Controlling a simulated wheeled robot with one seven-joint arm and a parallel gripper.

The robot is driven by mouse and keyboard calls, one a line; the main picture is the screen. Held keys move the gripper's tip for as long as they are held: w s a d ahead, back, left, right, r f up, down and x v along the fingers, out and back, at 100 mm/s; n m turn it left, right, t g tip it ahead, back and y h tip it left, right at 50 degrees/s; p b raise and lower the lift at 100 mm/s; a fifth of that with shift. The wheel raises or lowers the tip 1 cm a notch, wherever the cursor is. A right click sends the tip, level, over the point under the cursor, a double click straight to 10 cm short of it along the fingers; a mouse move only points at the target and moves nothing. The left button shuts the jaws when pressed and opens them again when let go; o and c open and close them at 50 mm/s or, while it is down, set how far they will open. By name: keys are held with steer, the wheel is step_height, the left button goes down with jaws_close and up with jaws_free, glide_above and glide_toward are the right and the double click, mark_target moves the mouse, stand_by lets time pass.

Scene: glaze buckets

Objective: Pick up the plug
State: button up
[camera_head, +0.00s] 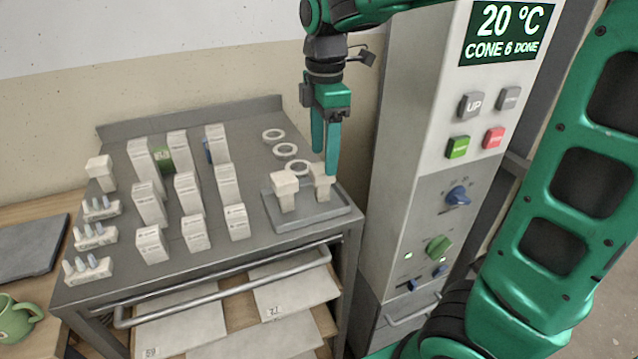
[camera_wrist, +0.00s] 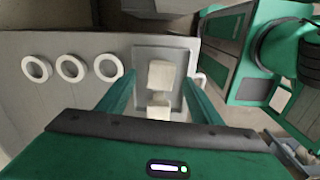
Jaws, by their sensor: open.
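Two pale, square-topped plugs stand on a grey tray (camera_head: 325,218) at the right end of the cart top, a left plug (camera_head: 286,193) and a right plug (camera_head: 320,183). My gripper (camera_head: 325,160) is open and points down. Its fingertips are at the right plug's top in the head view, which they partly cover; I cannot tell whether they touch it. In the wrist view, both plugs lie between the spread fingers (camera_wrist: 160,82): one farther plug (camera_wrist: 161,74) and one nearer plug (camera_wrist: 158,112), partly hidden by the gripper body.
Several white rings (camera_head: 285,151) lie behind the tray. Pale test boxes (camera_head: 187,193) stand in rows to the left, with small cone holders (camera_head: 95,236) at the far left. The kiln control column (camera_head: 415,200) rises close to the right. A cart handle (camera_head: 220,288) runs along the front.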

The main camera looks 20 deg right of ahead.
mark_target(322, 167)
steer(key=shift+a+f, duration=0.15)
steer(key=shift+f, duration=1.05)
steer(key=shift+a+f, duration=0.1)
steer(key=shift+f, duration=1.05)
steer(key=c, duration=1.2)
steer(key=shift+r, duration=0.1)
